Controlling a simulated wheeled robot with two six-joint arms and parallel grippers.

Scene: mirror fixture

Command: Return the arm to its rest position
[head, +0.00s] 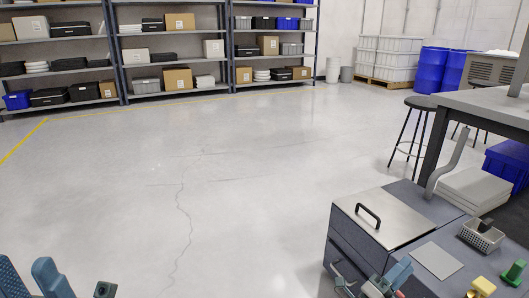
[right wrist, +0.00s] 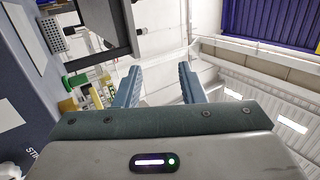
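My right gripper (head: 386,281) is low in the head view, over the near edge of the grey workbench (head: 405,190); only part of it shows. In the right wrist view its two blue fingers (right wrist: 159,85) stand wide apart with nothing between them. My left gripper (head: 31,281) is at the bottom left corner of the head view, cut off by the frame. Its two blue fingers show apart, with no object visible between them. Most of both arms is out of view.
The bench carries a metal lid with a black handle (head: 368,214), a grey pad (head: 438,260), a mesh basket (head: 477,242), a yellow block (head: 482,287) and a green block (head: 514,272). A stool (head: 413,125) stands behind. The floor at centre is clear.

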